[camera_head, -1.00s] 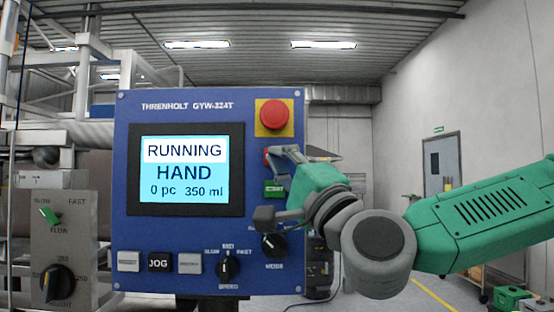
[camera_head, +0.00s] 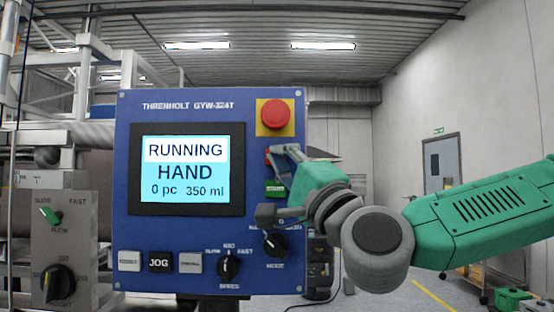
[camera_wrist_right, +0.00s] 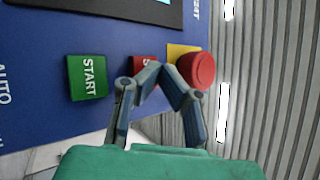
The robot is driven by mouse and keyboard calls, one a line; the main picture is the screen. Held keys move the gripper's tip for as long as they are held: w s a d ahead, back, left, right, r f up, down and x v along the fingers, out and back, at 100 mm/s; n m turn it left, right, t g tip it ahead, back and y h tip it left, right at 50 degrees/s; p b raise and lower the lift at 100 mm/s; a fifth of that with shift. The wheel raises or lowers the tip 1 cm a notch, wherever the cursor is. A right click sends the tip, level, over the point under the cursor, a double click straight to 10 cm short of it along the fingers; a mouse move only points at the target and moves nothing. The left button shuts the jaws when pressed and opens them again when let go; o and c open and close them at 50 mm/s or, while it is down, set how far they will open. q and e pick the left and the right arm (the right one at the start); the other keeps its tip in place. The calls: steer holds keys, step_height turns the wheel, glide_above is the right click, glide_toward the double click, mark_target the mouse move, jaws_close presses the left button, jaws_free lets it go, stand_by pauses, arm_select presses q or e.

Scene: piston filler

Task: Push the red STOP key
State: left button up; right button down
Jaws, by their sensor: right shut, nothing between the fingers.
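The red STOP key (camera_head: 268,157) is on the blue panel, below the round red button and above the green START key (camera_head: 275,188). In the right wrist view the STOP key (camera_wrist_right: 143,61) is partly hidden by my fingers; only the start of its label shows. My right gripper (camera_head: 286,151) is shut and empty, its fingertips at the key's right side. In the wrist view the fingertips (camera_wrist_right: 161,71) overlap the edge of the key towards the round button. I cannot tell whether they touch it. The display (camera_head: 187,170) reads RUNNING, HAND. My left gripper is not in view.
The large round red button (camera_head: 274,114) on a yellow plate sits just above the STOP key, close to my fingers. Below are a MODE knob (camera_head: 275,245), a speed knob (camera_head: 229,267) and a JOG key (camera_head: 160,262).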

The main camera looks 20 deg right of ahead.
steer(key=shift+w+a, duration=0.15)
steer(key=shift+a, duration=0.1)
steer(key=shift+w+d, duration=0.15)
steer(key=shift+w, duration=0.1)
stand_by(0.4)
steer(key=shift+s, duration=0.1)
steer(key=shift+s+a+b, duration=0.3)
steer(key=shift+s+b, duration=0.15)
steer(key=shift+s, duration=0.25)
steer(key=shift+s, duration=0.1)
steer(key=shift+s+a+b, duration=0.2)
steer(key=shift+s+a, duration=0.05)
steer(key=shift+s, duration=0.5)
steer(key=shift+s+a+b, duration=0.2)
steer(key=shift+s+a, duration=0.05)
steer(key=shift+s, duration=0.55)
steer(key=shift+s+a+b, duration=0.2)
steer(key=shift+s+a, duration=0.05)
steer(key=shift+s, duration=0.5)
